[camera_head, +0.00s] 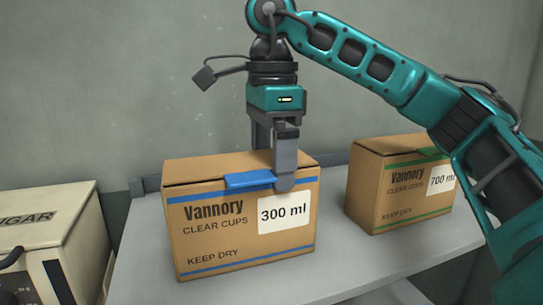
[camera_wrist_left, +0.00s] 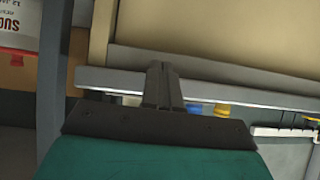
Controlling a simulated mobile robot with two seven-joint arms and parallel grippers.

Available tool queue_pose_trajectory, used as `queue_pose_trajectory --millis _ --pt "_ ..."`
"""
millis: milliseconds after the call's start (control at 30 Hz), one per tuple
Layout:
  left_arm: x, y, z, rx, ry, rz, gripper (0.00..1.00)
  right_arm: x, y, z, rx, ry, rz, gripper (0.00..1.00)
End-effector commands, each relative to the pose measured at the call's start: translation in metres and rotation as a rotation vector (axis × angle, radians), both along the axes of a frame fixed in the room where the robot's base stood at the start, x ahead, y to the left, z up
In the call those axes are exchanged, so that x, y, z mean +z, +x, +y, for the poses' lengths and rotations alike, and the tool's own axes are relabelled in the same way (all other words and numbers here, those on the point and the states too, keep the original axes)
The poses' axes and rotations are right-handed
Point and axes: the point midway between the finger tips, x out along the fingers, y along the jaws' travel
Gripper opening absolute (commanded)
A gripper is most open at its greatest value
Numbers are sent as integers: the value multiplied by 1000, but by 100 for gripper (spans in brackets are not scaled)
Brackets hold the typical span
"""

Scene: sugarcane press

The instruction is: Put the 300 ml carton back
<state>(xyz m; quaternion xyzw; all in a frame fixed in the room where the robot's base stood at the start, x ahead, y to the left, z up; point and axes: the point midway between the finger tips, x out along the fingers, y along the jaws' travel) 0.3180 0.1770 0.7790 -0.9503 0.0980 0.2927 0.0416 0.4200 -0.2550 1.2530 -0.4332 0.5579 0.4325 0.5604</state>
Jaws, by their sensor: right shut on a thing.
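The 300 ml carton (camera_head: 230,225) is a brown box with blue stripes, a white "300 ml" label and a blue tab (camera_head: 249,180) at its top front edge. It is upright at the left part of a light grey shelf (camera_head: 350,262); I cannot tell whether its base touches the shelf. My right gripper (camera_head: 283,172) comes from above and is shut on the carton at the top, just right of the blue tab. One finger shows in front of the carton's face. My left gripper (camera_wrist_left: 163,85) shows only in the left wrist view, its fingers together with nothing between them.
A 700 ml carton (camera_head: 395,198) with green stripes stands right of the 300 ml one, with a gap between. A cream sugar box (camera_head: 45,240) is at the far left. A grey wall (camera_head: 120,80) rises behind. The left wrist view shows a ledge (camera_wrist_left: 220,93).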

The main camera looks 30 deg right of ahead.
Motion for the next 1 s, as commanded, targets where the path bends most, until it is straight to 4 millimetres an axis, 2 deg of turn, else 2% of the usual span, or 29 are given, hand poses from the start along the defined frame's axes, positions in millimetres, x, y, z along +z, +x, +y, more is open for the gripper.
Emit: queue_pose_trajectory --millis 233,267,300,667,767,1000 --pt "-3 -3 0 -1 1 7 0 -1 0 0 0 1 -1 33" --pt "-3 -3 0 -1 0 7 0 -2 0 0 0 0 0 95" --pt "-3 -4 0 -1 1 8 0 -1 0 0 0 0 0 99" --pt "-2 -4 0 -2 0 8 0 4 0 0 0 -1 -2 100" --pt "-2 -4 0 -2 0 8 0 13 0 0 0 -1 -3 100" --pt "-2 -4 -1 -2 0 8 0 46 0 0 -2 -1 -6 100"
